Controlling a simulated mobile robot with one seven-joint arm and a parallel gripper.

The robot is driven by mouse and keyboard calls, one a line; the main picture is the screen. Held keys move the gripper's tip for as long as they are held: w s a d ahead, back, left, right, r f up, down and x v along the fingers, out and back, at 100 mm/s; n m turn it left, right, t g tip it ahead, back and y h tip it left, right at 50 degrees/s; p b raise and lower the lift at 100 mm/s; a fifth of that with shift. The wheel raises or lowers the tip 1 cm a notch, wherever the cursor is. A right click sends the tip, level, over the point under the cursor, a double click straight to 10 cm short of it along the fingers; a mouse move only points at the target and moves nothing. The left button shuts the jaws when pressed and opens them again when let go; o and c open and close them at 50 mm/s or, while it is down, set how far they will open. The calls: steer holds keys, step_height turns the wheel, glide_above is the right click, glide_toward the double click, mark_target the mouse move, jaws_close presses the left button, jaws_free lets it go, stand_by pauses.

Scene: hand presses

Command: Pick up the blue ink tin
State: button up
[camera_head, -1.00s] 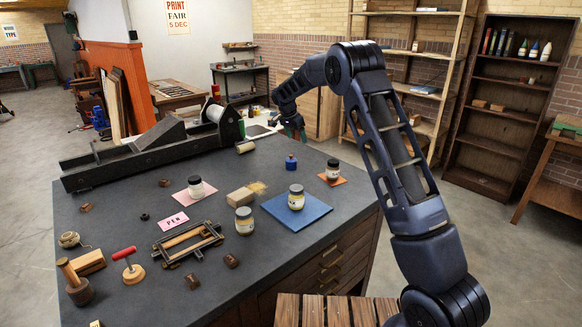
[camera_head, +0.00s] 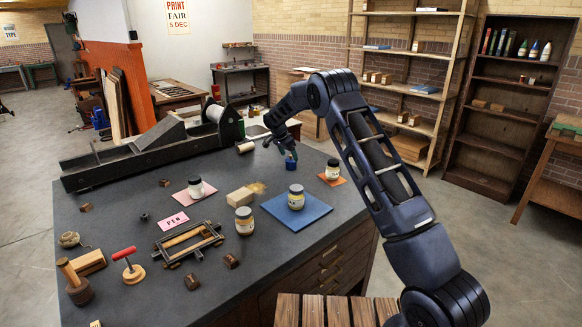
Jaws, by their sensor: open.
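The blue ink tin (camera_head: 291,164) is a small dark-blue pot standing upright on the grey tabletop, near its far right edge. My gripper (camera_head: 284,150) points down just above and around the top of the tin. Its fingers are open and partly hide the tin's upper part. Whether a finger touches the tin is too small to tell.
An ink jar on an orange mat (camera_head: 331,180) stands close to the right of the tin. Another jar stands on a blue mat (camera_head: 303,217) in front. A long dark press (camera_head: 150,150) lies at the back left. A wooden block (camera_head: 240,197) lies nearer the middle.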

mark_target(291, 159)
steer(key=x, duration=0.5)
steer(key=shift+s, duration=0.25)
steer(key=shift+c, duration=0.4)
steer(key=c, duration=1.1)
steer(key=shift+c, duration=0.2)
